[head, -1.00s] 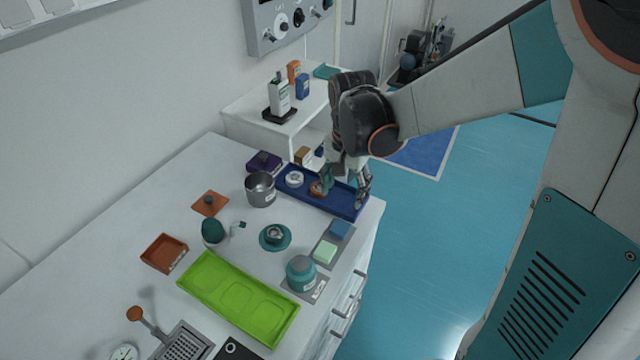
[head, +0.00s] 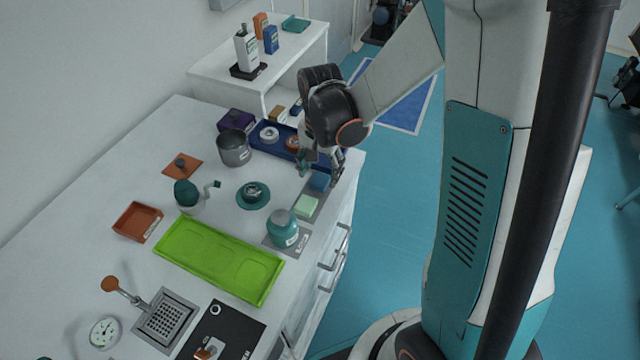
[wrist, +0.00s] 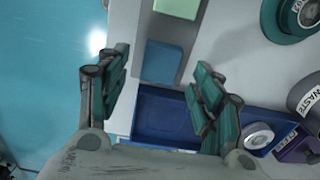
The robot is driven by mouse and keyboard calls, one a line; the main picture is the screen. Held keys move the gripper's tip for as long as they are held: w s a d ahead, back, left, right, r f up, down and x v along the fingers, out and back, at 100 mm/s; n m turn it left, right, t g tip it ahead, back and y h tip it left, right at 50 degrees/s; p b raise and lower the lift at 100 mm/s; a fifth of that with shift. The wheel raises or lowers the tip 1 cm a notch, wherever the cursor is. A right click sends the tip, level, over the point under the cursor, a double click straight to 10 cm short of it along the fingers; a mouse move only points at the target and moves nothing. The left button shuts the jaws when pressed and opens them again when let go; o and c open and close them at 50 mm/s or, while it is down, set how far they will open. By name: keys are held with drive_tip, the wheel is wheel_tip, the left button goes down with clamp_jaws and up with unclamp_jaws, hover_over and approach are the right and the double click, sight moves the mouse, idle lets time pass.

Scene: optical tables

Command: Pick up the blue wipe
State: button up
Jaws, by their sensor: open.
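The blue wipe (head: 320,181) is a small blue block on a grey plate (head: 304,212), beside a pale green block (head: 306,206). My gripper (head: 322,171) is at the far end of that plate, close to the wipe. In the wrist view the blue wipe (wrist: 162,61) lies just beyond and between the two spread fingers of my gripper (wrist: 160,72). The gripper is open and empty. The height gap between the fingertips and the wipe is hard to judge.
A dark blue tray (head: 262,147) with a white ring and an orange item lies behind. A green tray (head: 220,258), a metal cup (head: 234,149) and a teal dish (head: 253,194) stand left of the wipe.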

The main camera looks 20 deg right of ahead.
sight(320, 179)
wheel_tip(320, 179, down, 3)
drive_tip(key=shift+r+b, duration=0.15)
drive_tip(key=shift+b, duration=0.2)
drive_tip(key=shift+c, duration=0.2)
drive_tip(key=c, duration=0.8)
drive_tip(key=shift+r, duration=0.15)
wheel_tip(320, 179, up, 20)
drive_tip(key=p, duration=0.6)
drive_tip(key=shift+p, duration=0.4)
drive_tip(key=shift+o, duration=0.2)
